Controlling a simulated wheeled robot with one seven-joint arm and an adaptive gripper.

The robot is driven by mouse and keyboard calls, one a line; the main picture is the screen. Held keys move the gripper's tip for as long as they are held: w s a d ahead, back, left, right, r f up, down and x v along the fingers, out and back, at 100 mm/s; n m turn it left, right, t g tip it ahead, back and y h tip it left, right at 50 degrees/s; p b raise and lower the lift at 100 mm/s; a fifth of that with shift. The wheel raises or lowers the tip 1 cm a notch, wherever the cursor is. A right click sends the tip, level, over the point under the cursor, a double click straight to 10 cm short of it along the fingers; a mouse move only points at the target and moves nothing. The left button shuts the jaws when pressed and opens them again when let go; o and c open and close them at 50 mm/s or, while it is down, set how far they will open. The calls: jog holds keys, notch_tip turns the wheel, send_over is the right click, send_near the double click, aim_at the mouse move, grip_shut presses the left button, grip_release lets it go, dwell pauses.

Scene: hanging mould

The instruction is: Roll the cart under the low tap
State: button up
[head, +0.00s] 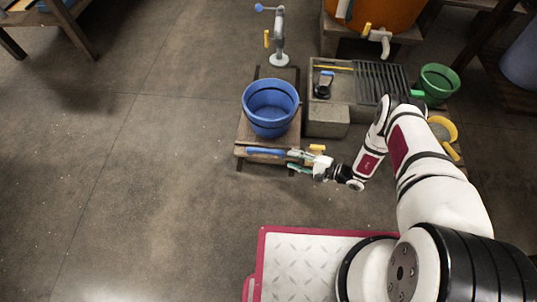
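The cart (246,133) looks like a low wooden platform with a blue bar (264,152) along its near edge. A blue bucket (270,107) stands upright on it. My gripper (299,160) is at the right end of the bar, at the cart's near right corner. Its fingers are small here, and I cannot tell whether they close on the bar. A grey standpipe (279,43) with a yellow lever rises just behind the cart. Another tap (381,40), also with a yellow lever, sticks out from an orange barrel at the back right. The bucket is nearer than both taps.
A grey stone sink (340,92) with a ribbed drainboard and a low block (327,121) stand close right of the cart. A green bucket (438,81) and a yellow ring-shaped item (442,128) are farther right. The floor (150,160) left of the cart is clear.

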aim_at(270, 153)
jog(key=b+x, duration=0.4)
jog(key=x, duration=0.9)
jog(key=shift+w+a+f+b, duration=0.1)
jog(key=shift+a+f+b, duration=0.15)
jog(key=shift+a+b, duration=0.1)
grip_shut()
